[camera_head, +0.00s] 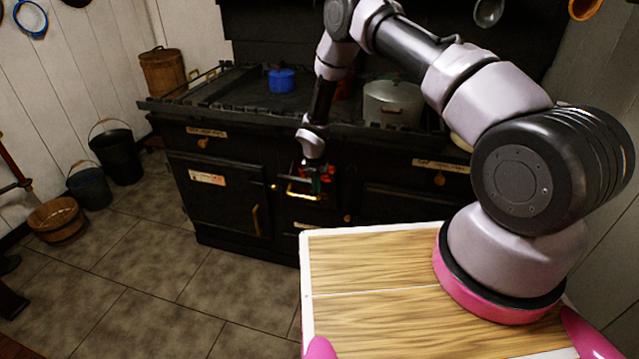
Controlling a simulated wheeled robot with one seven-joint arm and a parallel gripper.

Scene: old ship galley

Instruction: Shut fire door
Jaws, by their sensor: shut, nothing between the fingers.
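A black cast-iron stove (240,185) stands against the back wall. Its front has a large left door (218,195) with a white label and an upright brass handle. At the middle of the front, a small dark door (306,212) with a horizontal brass bar handle (300,194) appears to be the fire door. My gripper (321,182) is at this middle section, just right of the handle and partly in shadow. It is shut and holds nothing. My wrist hides part of the middle section, and I cannot tell how far the door stands open or whether my gripper touches it.
A grey pot (393,103) and a blue pot (281,80) sit on the stove top. Dark buckets (117,155) and a wooden tub (57,222) stand at the left wall. The tiled floor (150,270) before the stove's left half is clear.

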